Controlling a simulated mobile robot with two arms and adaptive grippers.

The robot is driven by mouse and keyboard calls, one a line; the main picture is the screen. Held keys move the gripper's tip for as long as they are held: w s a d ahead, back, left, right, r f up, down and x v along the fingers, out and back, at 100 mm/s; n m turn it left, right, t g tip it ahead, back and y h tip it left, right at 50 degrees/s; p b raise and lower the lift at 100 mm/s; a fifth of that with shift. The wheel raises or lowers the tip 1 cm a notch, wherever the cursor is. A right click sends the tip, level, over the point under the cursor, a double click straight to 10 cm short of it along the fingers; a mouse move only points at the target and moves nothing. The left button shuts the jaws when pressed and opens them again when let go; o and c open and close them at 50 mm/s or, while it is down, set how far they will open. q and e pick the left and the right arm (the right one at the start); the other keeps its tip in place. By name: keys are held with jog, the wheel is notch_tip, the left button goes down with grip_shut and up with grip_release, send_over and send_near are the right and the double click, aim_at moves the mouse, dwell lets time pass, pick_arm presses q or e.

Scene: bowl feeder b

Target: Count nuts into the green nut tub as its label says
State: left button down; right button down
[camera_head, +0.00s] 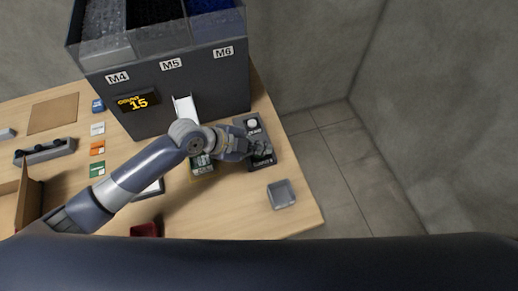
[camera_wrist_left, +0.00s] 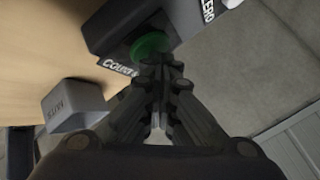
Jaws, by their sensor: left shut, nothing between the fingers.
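My left gripper (camera_head: 262,152) is shut and empty over the lower end of the dark control box (camera_head: 254,132). In the left wrist view the shut fingertips (camera_wrist_left: 160,64) are at the green button (camera_wrist_left: 149,46) beside the COUNT label (camera_wrist_left: 117,66); I cannot tell whether they touch it. The feeder (camera_head: 178,95) has bins marked M4, M5 and M6, and its display (camera_head: 138,101) reads 15. A pale chute (camera_head: 185,107) comes down its front. Below it a greenish tub (camera_head: 202,169) is partly hidden by my left arm; its label and contents are unreadable. My right gripper is out of view.
A white knob (camera_head: 252,124) is on the control box. White, orange (camera_head: 97,148) and green cards, a dark rack (camera_head: 45,151) and a red item (camera_head: 146,229) lie to the left.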

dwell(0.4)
pick_arm(q)
jog(key=shift+r+p, duration=0.7)
jog(key=shift+r, duration=0.1)
notch_tip(320, 180, up, 5)
jog(key=p, duration=0.4)
dwell(0.7)
